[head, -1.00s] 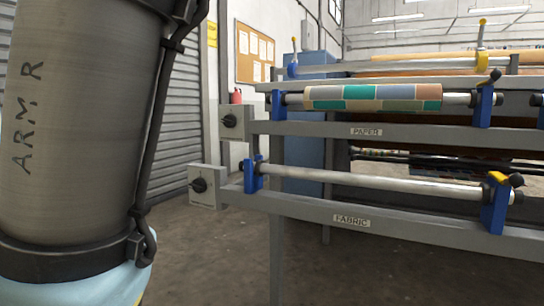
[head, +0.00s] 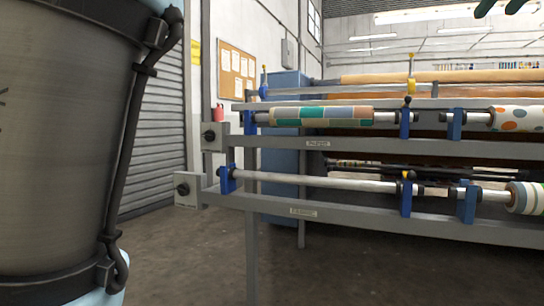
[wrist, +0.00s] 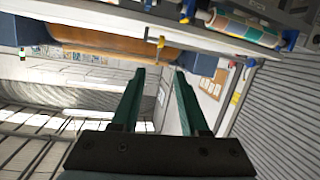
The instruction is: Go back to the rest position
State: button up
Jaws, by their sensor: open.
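My gripper (wrist: 159,72) is open and empty in the wrist view, with its two dark green fingers apart and nothing between them. Two dark green tips of my gripper (head: 499,6) also show at the top right edge of the head view, high above the press rack. The wrist view is tilted, with the rack along its top. My grey arm link fills the left of the head view. The upper bar carries a patchwork-patterned roll (head: 322,115); the lower bar (head: 315,180) is bare along its left part.
The press frame (head: 340,144) spans the middle and right. A dotted roll (head: 516,119) and a striped roll (head: 525,197) sit at its right end. A blue cabinet (head: 285,90) stands behind, and a shutter (head: 160,120) at left. The floor in front is clear.

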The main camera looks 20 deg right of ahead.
jog(key=w+a+f+m+g+y, duration=0.1)
jog(key=w+a+f+y, duration=0.1)
jog(key=w+f, duration=0.6)
jog(key=w+a+f+m+g+y, duration=0.1)
jog(key=w+a+f+y, duration=0.15)
jog(key=w+f, duration=0.5)
jog(key=w+a+f+g+y+p, duration=0.1)
jog(key=w+a+f+g+y, duration=0.25)
jog(key=w+a+f, duration=0.9)
jog(key=a+f+n+g+p, duration=0.1)
jog(key=a+f+g, duration=0.1)
jog(key=a+f, duration=0.65)
jog(key=a+f+n+g, duration=0.15)
jog(key=a+f, duration=0.45)
jog(key=a, duration=0.6)
jog(key=s+a+f+n+g, duration=0.1)
jog(key=s+a+f+n, duration=0.2)
jog(key=a, duration=0.4)
jog(key=s+a+f+g, duration=0.1)
jog(key=s+a+f, duration=0.35)
jog(key=a, duration=0.25)
notch_tip(320, 180, up, 38)
jog(key=p, duration=3.9)
jog(key=shift+w, duration=0.2)
jog(key=shift+o, duration=0.3)
jog(key=shift+d+f, duration=0.1)
